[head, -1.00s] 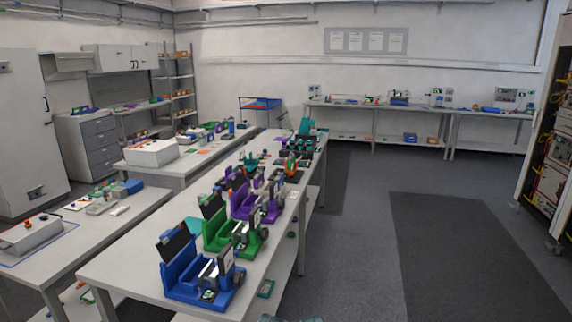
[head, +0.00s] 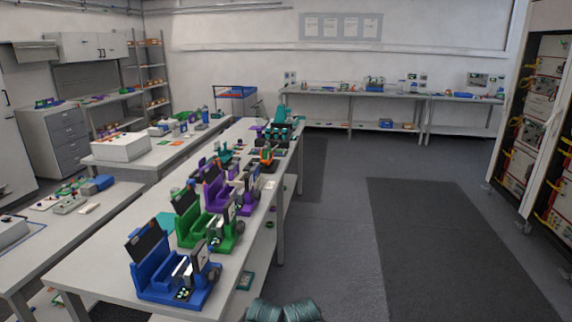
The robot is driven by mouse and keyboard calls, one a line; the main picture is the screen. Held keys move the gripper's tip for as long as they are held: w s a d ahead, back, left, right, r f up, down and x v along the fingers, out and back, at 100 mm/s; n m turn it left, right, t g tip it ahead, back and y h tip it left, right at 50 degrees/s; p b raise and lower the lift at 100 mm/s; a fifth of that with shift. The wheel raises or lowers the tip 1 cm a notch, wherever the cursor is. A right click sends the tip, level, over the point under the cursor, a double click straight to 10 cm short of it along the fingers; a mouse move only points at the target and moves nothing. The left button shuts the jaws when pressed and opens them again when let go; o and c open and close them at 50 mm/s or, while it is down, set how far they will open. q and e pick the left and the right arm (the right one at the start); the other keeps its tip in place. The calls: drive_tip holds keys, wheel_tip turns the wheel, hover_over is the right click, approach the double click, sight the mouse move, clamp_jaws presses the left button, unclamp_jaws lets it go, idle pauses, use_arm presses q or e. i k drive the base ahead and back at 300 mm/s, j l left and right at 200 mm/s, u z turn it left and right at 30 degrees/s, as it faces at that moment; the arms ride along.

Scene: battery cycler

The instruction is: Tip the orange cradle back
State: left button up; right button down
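The orange cradle (head: 266,156) is small and far off, toward the far end of the long middle table (head: 115,262). It stands beyond the blue cradle (head: 152,272), green cradle (head: 188,232) and purple cradle (head: 214,194), near the table's right edge. Nearer parts partly cover it, and I cannot tell its tilt. Teal cradles (head: 284,128) stand beyond it. Neither of my grippers is in view.
Two ribbed dark teal shapes at the bottom edge may be parts of me. Open floor (head: 340,215) with a dark mat (head: 440,240) lies right of the table. A cabinet rack (head: 540,110) stands at the right. Side tables stand left, and a bench (head: 345,93) runs along the back wall.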

sight(266, 162)
drive_tip(key=i+l+z, duration=0.1)
drive_tip(key=i+z, duration=0.4)
drive_tip(key=i, duration=1)
drive_tip(key=i+u, duration=0.1)
drive_tip(key=i, duration=0.5)
drive_tip(key=i+l+u, duration=0.1)
drive_tip(key=i, duration=0.5)
drive_tip(key=i+l+u, duration=0.1)
drive_tip(key=i, duration=0.5)
drive_tip(key=i+l+u, duration=0.25)
drive_tip(key=i, duration=0.15)
drive_tip(key=i+l+u, duration=0.25)
drive_tip(key=i, duration=0.15)
drive_tip(key=j, duration=0.1)
